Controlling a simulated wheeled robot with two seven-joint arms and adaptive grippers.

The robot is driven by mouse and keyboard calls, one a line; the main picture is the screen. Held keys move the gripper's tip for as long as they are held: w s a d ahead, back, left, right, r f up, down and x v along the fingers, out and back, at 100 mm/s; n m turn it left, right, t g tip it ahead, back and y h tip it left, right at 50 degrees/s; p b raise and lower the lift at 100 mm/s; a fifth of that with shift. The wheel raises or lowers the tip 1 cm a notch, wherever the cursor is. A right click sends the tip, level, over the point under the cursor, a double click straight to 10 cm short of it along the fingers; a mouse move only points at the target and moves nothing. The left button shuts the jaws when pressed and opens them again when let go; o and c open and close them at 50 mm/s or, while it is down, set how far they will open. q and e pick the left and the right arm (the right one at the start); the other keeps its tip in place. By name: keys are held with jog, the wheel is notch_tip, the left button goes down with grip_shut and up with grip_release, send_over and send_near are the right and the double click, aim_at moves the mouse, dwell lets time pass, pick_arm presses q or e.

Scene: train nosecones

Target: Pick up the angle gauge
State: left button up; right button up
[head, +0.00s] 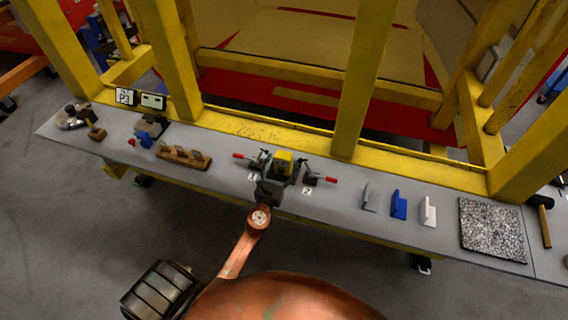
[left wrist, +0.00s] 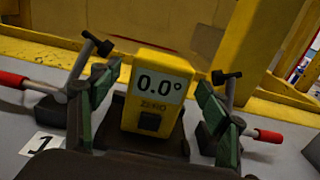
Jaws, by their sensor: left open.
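The angle gauge (head: 285,160) is a small yellow box near the middle of the grey bench. In the left wrist view the gauge (left wrist: 154,92) faces me, reads 0.0° and has a dark button under the word ZERO. My left gripper (head: 275,178) is open at the gauge. Dark parts with green faces stand on both sides of the gauge in the left wrist view. I cannot tell whether any touch it. A red-handled clamp (left wrist: 12,80) stands to the left and another (left wrist: 268,136) to the right. My right gripper is not in view.
Number cards lie by the clamps. A wooden holder (head: 183,157) and small displays (head: 152,101) are to the left. Grey (head: 369,197), blue (head: 399,206) and white (head: 428,211) tools, a speckled plate (head: 492,230) and a hammer (head: 544,222) are to the right. Yellow posts (head: 362,80) rise behind.

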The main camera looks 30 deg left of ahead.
pick_arm(q)
jog(key=shift+x, duration=1.15)
jog(key=c, duration=1.5)
